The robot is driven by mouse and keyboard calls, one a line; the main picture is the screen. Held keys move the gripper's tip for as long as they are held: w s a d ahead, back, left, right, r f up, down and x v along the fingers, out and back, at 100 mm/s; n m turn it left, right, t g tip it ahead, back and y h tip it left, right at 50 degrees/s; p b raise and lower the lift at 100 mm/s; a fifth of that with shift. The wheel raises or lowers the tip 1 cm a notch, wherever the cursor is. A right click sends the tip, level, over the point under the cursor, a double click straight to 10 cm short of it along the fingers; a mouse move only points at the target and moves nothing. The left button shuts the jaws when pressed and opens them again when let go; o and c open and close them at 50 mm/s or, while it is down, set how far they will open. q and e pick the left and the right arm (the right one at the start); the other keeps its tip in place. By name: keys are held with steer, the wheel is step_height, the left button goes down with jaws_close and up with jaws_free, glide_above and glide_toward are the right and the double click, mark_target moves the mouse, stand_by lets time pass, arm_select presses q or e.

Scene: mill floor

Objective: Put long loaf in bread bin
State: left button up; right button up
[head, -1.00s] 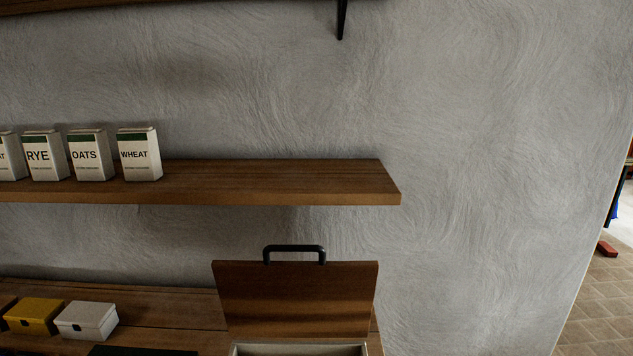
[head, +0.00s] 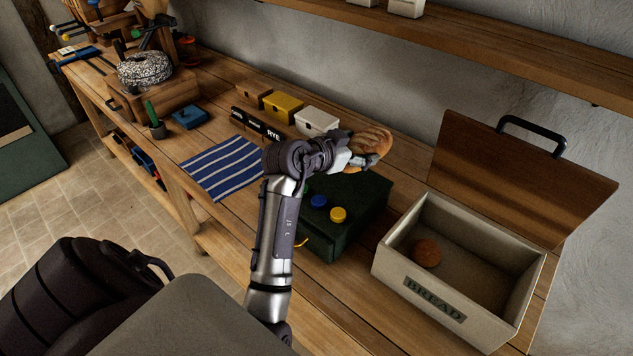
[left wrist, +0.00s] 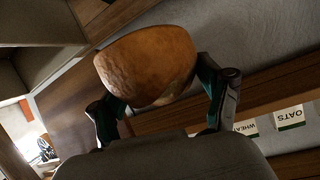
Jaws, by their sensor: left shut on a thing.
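My left gripper (head: 365,160) is shut on the long loaf (head: 371,140), a golden-brown bread, and holds it up above the dark green box. In the left wrist view the loaf (left wrist: 148,66) sits between the two fingers (left wrist: 165,105). The bread bin (head: 420,285) is a cream box marked BREAD at the right end of the bench. Its wooden lid (head: 520,180) with a black handle stands open at the back. A small round brown roll (head: 427,253) lies inside the bin. The loaf is left of the bin, apart from it. My right gripper is not in view.
The dark green box (head: 365,205) with blue and yellow knobs stands between the arm and the bin. A striped cloth (head: 222,167), small yellow (head: 282,107) and white (head: 316,121) boxes lie further left. A wall shelf (head: 480,48) runs above the bench.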

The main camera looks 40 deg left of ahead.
arm_select(q)
steer(key=shift+n+y, duration=0.4)
steer(key=shift+y, duration=0.1)
steer(key=a+f, duration=0.2)
steer(key=a, duration=0.2)
steer(key=a+f, duration=0.2)
steer(key=a, duration=0.2)
steer(key=a+f+p, duration=0.1)
steer(key=a+f, duration=0.1)
steer(key=a, duration=0.3)
steer(key=shift+s+f, duration=0.15)
steer(key=shift+f, duration=2.2)
steer(key=o, duration=0.8)
steer(key=shift+f, duration=0.15)
steer(key=o, duration=0.4)
